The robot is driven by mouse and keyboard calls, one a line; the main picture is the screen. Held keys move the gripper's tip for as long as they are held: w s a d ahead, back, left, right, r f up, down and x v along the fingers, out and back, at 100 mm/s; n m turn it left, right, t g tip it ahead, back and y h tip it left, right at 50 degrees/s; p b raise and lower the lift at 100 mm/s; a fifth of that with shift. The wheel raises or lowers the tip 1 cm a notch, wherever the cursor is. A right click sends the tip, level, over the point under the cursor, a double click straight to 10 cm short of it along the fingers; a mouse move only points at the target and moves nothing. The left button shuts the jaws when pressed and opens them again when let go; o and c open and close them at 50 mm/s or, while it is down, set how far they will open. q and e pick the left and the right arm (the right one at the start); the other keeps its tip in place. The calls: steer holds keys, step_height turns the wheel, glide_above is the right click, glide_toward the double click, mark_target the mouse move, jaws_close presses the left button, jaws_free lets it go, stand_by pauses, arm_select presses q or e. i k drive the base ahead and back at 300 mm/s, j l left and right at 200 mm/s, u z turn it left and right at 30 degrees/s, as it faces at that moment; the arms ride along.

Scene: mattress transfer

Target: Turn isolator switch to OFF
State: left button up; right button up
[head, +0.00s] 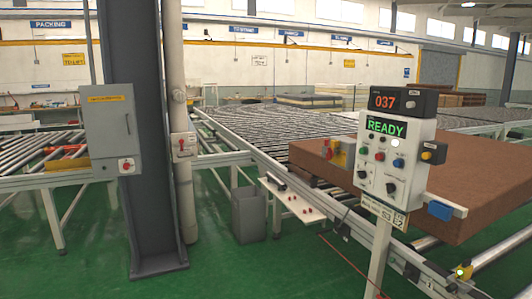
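Two switch-like parts with red handles show in the head view, and I cannot tell which one the task names. One is a red rotary knob (126,165) on a pale plate at the lower right of a grey cabinet. The other is a small pale box with a red handle (183,145), on the white pipe beside the dark column. Its handle looks roughly upright. The lettering on both is too small to read. Neither of my grippers is in view.
A grey cabinet (108,125) and dark steel column (146,220) stand at left. A grey bin (248,215) stands mid-floor; green floor (230,275) is clear in front.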

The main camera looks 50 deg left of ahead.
mark_target(330, 153)
steer(key=u, duration=1.25)
steer(key=i+j+z, duration=0.25)
steer(key=i+j, duration=0.05)
steer(key=i, duration=0.1)
